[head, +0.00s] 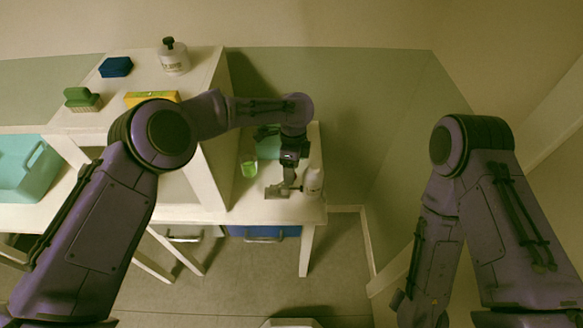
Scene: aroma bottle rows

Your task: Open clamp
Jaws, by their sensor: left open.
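My left gripper (287,186) is over the right end of the white table, pointing down, with its jaws open. A white bottle (312,182) stands right beside its right finger, near the table's right edge. I cannot tell whether the finger touches the bottle. A clear container with green contents (249,167) stands to the left of the gripper. A teal item (267,145) lies behind, partly hidden by my left arm. My right gripper is out of view; only my right arm shows at the right.
A raised white shelf (203,66) holds a white bottle with a dark cap (173,56), a dark blue block (116,67), a green brush (82,99) and a yellow box (151,98). A teal bin (22,168) stands at the far left. The floor right of the table is clear.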

